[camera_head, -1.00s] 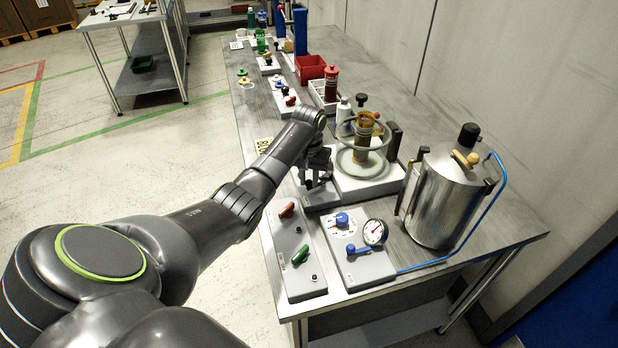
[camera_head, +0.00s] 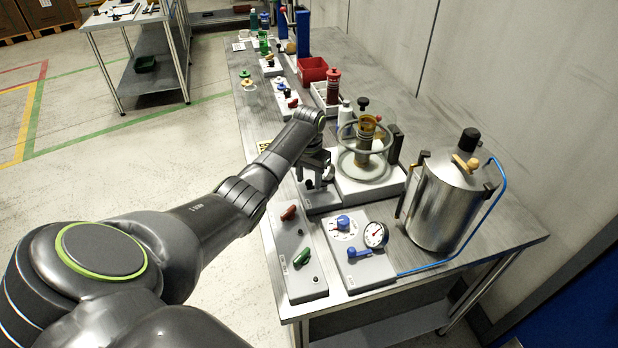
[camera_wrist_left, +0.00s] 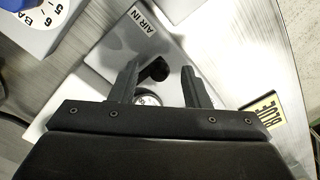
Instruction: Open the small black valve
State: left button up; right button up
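The small black valve (camera_wrist_left: 156,70) sits on a grey panel marked "AIR IN" (camera_wrist_left: 138,22) in the left wrist view. My left gripper (camera_wrist_left: 160,78) is open, its two fingers apart with the black valve handle between them. I cannot tell whether either finger touches it. In the head view my left gripper (camera_head: 316,182) points down over the grey panel (camera_head: 322,200), and it hides most of the valve. My right gripper is not in view.
Nearer are a panel with red and green handles (camera_head: 298,255), a gauge panel (camera_head: 365,268) and a steel tank (camera_head: 445,205) with a blue hose.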

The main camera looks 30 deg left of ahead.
pick_arm(q)
notch_tip(320, 180, up, 11)
jog(key=b, duration=0.2)
notch_tip(320, 180, up, 4)
jog(key=r+p, duration=0.1)
jog(key=p, duration=0.3)
send_over(309, 180)
jog(key=shift+r+p, duration=0.7)
jog(key=shift+p, duration=0.25)
